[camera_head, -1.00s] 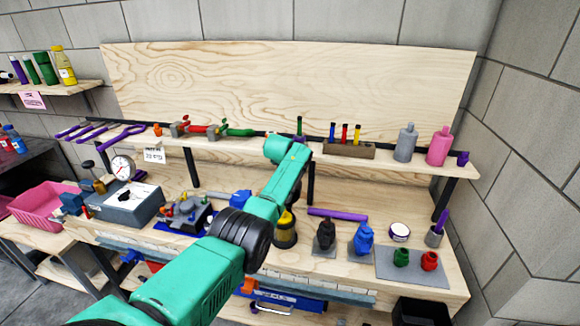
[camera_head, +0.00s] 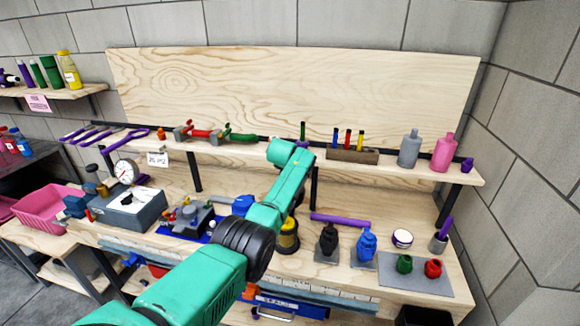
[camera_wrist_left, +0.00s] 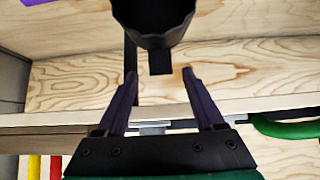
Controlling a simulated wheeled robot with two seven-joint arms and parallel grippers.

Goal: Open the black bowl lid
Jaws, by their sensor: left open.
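My left gripper (camera_wrist_left: 160,88) is open. Its two dark fingers point toward the black piece, with nothing visibly held between them. In the head view my arm hides this gripper. My right gripper is out of view.
A shelf (camera_head: 400,165) with several tools and bottles runs above the bench. A grey box with a gauge (camera_head: 130,207) stands at left.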

